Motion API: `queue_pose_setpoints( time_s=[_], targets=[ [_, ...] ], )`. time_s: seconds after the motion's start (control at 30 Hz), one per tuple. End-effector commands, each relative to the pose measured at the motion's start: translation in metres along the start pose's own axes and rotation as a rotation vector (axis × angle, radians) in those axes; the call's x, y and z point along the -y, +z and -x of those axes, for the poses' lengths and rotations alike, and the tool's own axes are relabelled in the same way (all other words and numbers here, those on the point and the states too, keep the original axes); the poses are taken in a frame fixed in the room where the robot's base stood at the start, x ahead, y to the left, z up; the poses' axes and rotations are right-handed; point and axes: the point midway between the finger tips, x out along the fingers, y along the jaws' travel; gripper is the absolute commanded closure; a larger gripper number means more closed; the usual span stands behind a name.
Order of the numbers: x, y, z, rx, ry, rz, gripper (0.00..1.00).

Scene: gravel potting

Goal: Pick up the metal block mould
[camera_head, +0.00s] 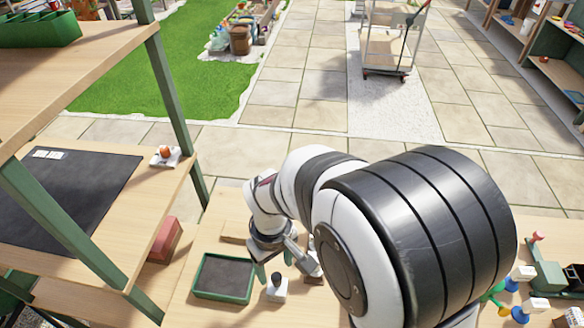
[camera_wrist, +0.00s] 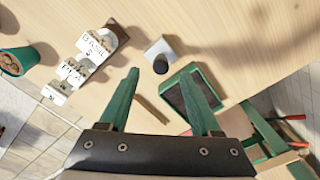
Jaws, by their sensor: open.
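The metal block mould, a pale square block with a dark knob on top, stands upright on the wooden bench in the head view (camera_head: 277,291). It also shows in the wrist view (camera_wrist: 157,48), seen from above, ahead of the fingertips and roughly between their lines. My gripper (camera_head: 274,268) has green fingers, and in the wrist view (camera_wrist: 162,72) they are spread wide with nothing between them. The gripper is above and close to the mould, apart from it as far as I can tell.
A green tray of dark soil (camera_head: 197,292) stands just left of the mould. A reddish brick-like block (camera_head: 165,240) is near the shelf. Bench in front of the mould is clear.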

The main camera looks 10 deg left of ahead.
Motion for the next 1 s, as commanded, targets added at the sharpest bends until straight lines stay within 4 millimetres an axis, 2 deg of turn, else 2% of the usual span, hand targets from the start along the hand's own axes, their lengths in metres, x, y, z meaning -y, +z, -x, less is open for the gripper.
queue_pose_setpoints(
  time_s=[0.1, 0.2, 0.47, 0.83, 1.0],
  targets=[
    [0.001, 0.003, -0.025, 0.006, -0.001, 0.001, 0.35],
    [0.001, 0.003, -0.041, 0.004, -0.001, -0.001, 0.35],
    [0.001, 0.002, -0.047, 0.001, 0.0, -0.001, 0.35],
    [0.001, 0.002, -0.047, 0.001, 0.0, -0.001, 1.0],
    [0.001, 0.002, -0.046, 0.001, 0.0, -0.001, 1.0]
  ],
)
